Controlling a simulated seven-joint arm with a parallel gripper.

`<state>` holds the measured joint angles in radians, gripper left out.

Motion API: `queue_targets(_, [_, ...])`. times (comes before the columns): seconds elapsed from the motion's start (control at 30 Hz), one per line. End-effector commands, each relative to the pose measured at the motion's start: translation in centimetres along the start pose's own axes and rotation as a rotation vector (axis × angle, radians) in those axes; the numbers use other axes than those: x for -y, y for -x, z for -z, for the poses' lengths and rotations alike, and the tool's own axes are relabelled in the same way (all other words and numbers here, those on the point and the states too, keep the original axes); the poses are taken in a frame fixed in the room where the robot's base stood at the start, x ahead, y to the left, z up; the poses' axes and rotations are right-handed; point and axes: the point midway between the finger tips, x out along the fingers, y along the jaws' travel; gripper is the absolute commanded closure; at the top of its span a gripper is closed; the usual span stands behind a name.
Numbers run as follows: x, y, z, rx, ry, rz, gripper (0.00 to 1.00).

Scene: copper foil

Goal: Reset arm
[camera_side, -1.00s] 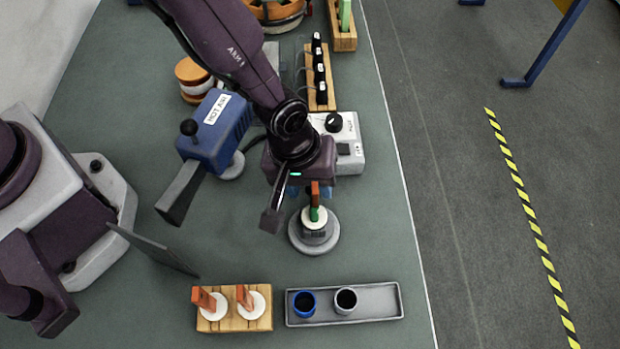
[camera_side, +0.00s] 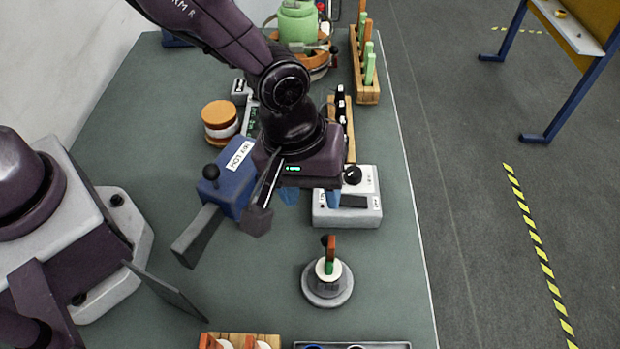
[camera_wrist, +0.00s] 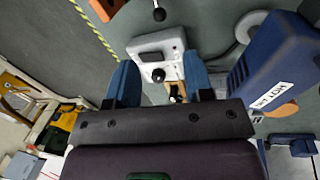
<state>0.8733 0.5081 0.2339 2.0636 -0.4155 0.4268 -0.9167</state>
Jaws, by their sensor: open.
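My gripper (camera_side: 297,194) hangs in the air above the table, between the blue hot air unit (camera_side: 238,172) and the white control box (camera_side: 352,203). In the wrist view its two blue fingers (camera_wrist: 162,85) are spread apart with nothing between them. A round grey stand (camera_side: 327,288) holds a white disc with an upright orange and green piece (camera_side: 330,255). My gripper is apart from it, behind and to its left.
A wooden rack with black-topped items (camera_side: 343,125) and an orange-topped round stack (camera_side: 220,118) stand behind. A wooden rack of green and orange pieces (camera_side: 366,65) is farther back. A wooden block (camera_side: 240,340) and grey tray (camera_side: 400,345) are cut off at the front.

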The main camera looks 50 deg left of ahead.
Motion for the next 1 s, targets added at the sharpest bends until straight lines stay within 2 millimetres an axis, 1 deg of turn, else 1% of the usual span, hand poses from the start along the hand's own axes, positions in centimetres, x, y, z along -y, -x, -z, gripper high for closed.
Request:
queue_targets(0.03, [0.0,0.5,0.0,-0.001,0.000,-0.002,0.53])
queue_targets(0.13, [0.0,1.1,0.0,0.000,-0.001,0.000,0.53])
queue_targets(0.53, [0.0,1.2,0.0,0.000,-0.016,0.002,0.53])
queue_targets(0.63, [0.4,1.2,-0.2,0.012,-0.092,0.022,0.53])
queue_targets(0.7, [1.7,1.0,-0.7,0.035,-0.193,0.068,0.53])
queue_targets(0.73, [2.3,1.2,-1.0,0.049,-0.251,0.085,0.53])
queue_targets(0.77, [2.7,1.8,-1.3,0.063,-0.309,0.093,0.53])
queue_targets(0.8, [3.4,2.9,-1.3,0.079,-0.383,0.098,0.53])
queue_targets(0.97, [5.8,7.3,-0.1,0.103,-0.571,0.078,0.53])
queue_targets(1.0, [6.5,8.5,0.3,0.100,-0.609,0.069,0.53])
